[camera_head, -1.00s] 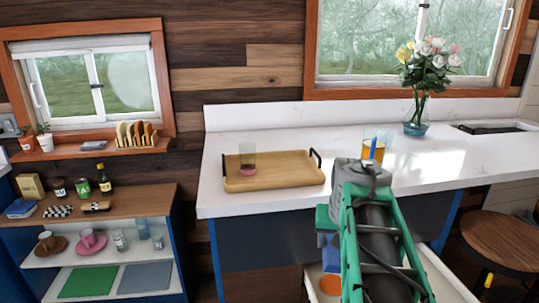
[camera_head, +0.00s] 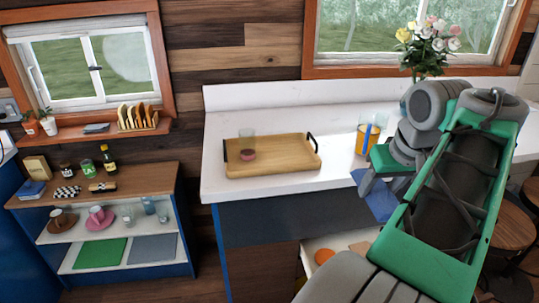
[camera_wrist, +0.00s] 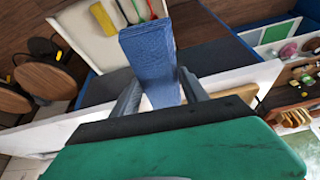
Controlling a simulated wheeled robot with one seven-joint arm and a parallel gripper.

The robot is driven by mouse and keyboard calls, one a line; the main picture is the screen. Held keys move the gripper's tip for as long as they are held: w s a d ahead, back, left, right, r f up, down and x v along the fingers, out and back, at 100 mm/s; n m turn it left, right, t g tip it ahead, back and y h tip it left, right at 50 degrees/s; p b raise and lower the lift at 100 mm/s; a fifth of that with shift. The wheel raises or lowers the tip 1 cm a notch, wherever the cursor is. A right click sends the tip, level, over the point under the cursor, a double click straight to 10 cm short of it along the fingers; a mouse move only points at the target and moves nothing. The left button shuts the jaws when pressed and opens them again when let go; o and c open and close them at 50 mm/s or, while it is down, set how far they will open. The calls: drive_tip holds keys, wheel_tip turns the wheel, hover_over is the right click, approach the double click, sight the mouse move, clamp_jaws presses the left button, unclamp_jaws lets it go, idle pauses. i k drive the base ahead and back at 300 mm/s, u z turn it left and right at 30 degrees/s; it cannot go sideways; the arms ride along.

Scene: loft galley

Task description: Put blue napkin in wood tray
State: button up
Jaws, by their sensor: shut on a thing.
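My gripper (camera_head: 368,184) is shut on the blue napkin (camera_head: 380,203), at the front edge of the white counter and above the open drawer. In the wrist view, the napkin (camera_wrist: 150,62) stands out between the two fingers as a folded blue block. The wood tray (camera_head: 287,157) lies on the counter to the left of my gripper, apart from it. It has dark handles at its ends. The rest of the tray is bare.
A glass of orange drink with a blue straw (camera_head: 367,140) stands on the counter just behind my gripper. A flower vase is partly hidden by my arm. The open drawer (camera_head: 335,245) holds an orange item. A low shelf (camera_head: 120,235) stands left.

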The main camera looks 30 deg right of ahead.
sight(288, 153)
drive_tip(key=i, duration=1)
